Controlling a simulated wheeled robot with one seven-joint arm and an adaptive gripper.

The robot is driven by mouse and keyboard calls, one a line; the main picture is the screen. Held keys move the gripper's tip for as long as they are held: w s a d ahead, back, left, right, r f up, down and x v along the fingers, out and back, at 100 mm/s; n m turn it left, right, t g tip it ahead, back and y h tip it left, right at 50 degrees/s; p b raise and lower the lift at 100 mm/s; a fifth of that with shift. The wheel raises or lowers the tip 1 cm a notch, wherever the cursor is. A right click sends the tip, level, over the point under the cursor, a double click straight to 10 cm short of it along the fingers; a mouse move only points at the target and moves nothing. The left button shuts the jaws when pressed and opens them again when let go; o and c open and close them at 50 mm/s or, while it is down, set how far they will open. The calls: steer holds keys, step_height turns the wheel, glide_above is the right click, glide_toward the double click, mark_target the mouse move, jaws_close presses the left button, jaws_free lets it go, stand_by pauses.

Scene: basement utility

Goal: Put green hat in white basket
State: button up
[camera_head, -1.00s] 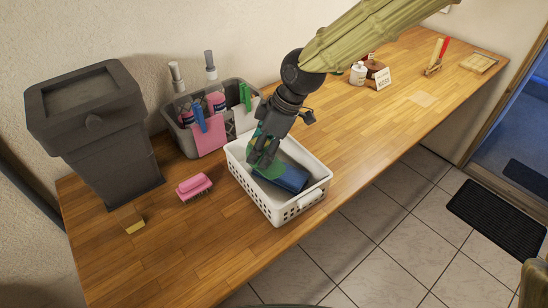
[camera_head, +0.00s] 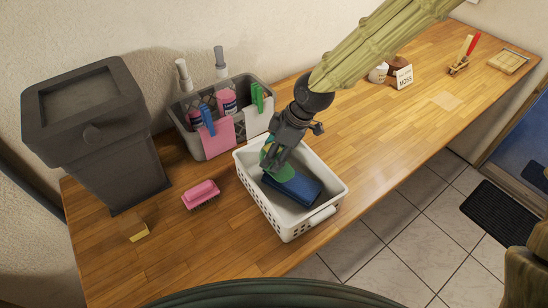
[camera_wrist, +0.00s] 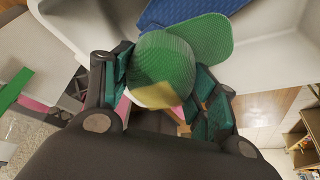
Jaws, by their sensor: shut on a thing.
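The green hat (camera_wrist: 165,65) is between the fingers of my gripper (camera_wrist: 165,90) in the wrist view, with its flat brim (camera_wrist: 205,38) to the upper right and a yellowish patch at its lower part. In the head view the green hat (camera_head: 284,172) shows just under my gripper (camera_head: 273,160), inside the rim of the white basket (camera_head: 322,217). My gripper is shut on the hat. A dark blue folded thing (camera_head: 293,187) lies in the basket beside the hat. Whether the hat touches the basket floor is hard to tell.
A grey caddy (camera_head: 185,128) with bottles and cloths stands behind the basket. A pink brush (camera_head: 201,194), a small yellow-edged sponge (camera_head: 134,230) and a dark grey bin (camera_head: 98,140) are to the left.

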mark_target(273, 162)
steer(key=shift+f, duration=0.55)
steer(key=shift+s+f+p, duration=0.45)
steer(key=shift+s+f, duration=0.05)
steer(key=shift+f, duration=0.2)
steer(key=shift+w+f, duration=0.2)
steer(key=shift+w, duration=0.05)
steer(key=shift+s, duration=0.1)
steer(key=shift+s+f, duration=0.1)
steer(key=shift+f, duration=0.1)
steer(key=shift+f, duration=0.15)
steer(key=o, duration=1)
steer(key=shift+o, duration=0.2)
